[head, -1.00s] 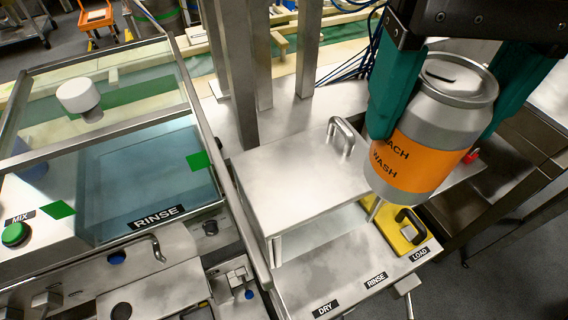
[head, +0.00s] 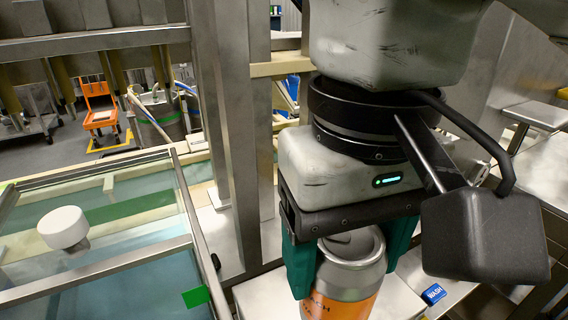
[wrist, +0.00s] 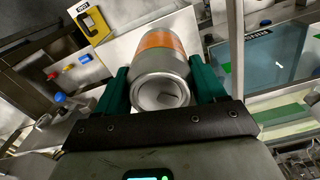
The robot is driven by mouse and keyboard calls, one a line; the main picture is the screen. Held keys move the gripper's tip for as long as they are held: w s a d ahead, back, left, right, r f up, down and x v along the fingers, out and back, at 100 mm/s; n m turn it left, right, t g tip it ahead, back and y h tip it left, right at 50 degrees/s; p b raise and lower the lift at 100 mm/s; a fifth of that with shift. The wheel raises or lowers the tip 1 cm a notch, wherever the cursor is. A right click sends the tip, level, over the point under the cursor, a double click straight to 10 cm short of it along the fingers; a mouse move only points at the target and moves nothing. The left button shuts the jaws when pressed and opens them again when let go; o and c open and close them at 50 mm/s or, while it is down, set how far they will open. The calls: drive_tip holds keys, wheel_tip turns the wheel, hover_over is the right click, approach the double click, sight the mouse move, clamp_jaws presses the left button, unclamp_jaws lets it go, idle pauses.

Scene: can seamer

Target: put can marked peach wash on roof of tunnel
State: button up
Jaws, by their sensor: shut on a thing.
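The can marked peach wash (head: 345,280) is silver with an orange band; only part of its lettering shows in the head view. My gripper (head: 342,262) is shut on it, with one green finger on each side. The can also shows in the wrist view (wrist: 160,75), its lid end toward the camera. The tunnel's pale metal roof (head: 262,295) is partly visible below and beside the can in the head view. The can hides much of it, and the bottom of the can is cut off, so I cannot tell whether they touch.
The glass-topped rinse tank (head: 100,235) with a white knob (head: 63,228) is on the left. Metal posts (head: 232,130) rise behind the gripper. A yellow load pad (wrist: 92,25) shows in the wrist view.

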drive_tip(key=w+f, duration=0.2)
drive_tip(key=shift+w+a+f, duration=0.1)
drive_tip(key=shift+a+f, duration=0.25)
drive_tip(key=shift+f, duration=0.05)
drive_tip(key=shift+w+a+f, duration=0.1)
drive_tip(key=shift+w+f, duration=0.1)
drive_tip(key=shift+f, duration=1.55)
drive_tip(key=shift+f, duration=0.15)
drive_tip(key=o, duration=1.3)
drive_tip(key=shift+o, duration=0.2)
wheel_tip(320, 180, up, 12)
drive_tip(key=shift+r, duration=0.15)
